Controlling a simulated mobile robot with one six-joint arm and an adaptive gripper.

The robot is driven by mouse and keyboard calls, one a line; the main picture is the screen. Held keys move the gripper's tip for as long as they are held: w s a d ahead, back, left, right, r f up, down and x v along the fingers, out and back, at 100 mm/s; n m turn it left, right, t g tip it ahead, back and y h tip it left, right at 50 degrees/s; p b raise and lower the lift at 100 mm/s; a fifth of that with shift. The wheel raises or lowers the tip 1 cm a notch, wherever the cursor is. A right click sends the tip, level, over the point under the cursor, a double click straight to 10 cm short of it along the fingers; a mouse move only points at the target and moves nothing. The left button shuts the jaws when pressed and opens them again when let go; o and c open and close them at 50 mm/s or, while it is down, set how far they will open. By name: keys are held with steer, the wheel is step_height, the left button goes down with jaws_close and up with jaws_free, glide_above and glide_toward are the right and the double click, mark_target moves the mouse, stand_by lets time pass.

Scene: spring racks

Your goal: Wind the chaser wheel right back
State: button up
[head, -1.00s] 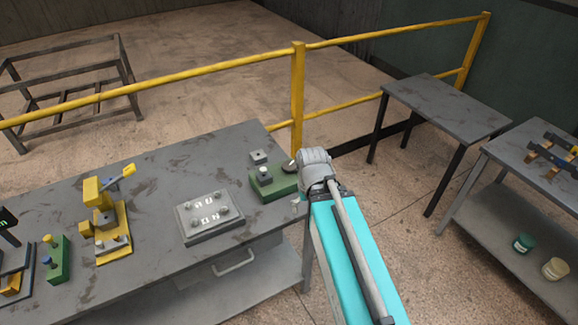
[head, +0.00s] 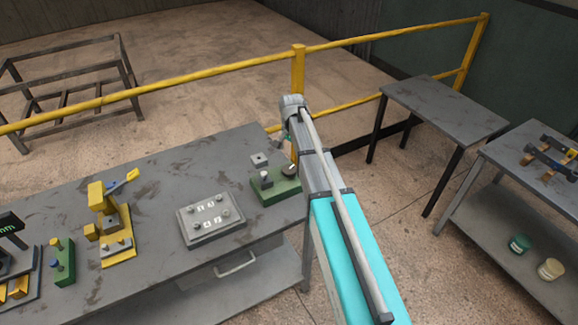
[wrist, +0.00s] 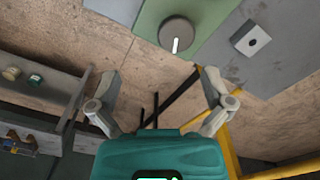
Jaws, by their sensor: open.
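A dark round wheel (head: 289,170) sits on top of a green block (head: 278,191) at the right end of the bench. I take it to be the chaser wheel. The block also carries a small light post (head: 266,177). In the wrist view the wheel (wrist: 175,31) is at the top, with a white mark pointing to the bottom edge of the picture. My gripper (wrist: 161,78) is open and empty, its two fingers spread below the wheel in that view, apart from it. In the head view my arm's end is beyond the wheel; the fingers are mostly hidden.
A grey panel with several knobs (head: 210,219) lies left of the block. A small grey square block (head: 260,160) is behind it. A yellow lever press (head: 112,225) stands farther left. A yellow rail (head: 298,85) runs behind the bench. An empty table (head: 447,105) stands right.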

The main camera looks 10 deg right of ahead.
steer(key=m, duration=0.1)
glide_above(289, 169)
steer(key=shift+r, duration=0.3)
steer(key=shift+f, duration=0.25)
step_height(289, 169, down, 13)
steer(key=b, duration=1.3)
steer(key=shift+f, duration=0.15)
steer(key=shift+b, duration=0.3)
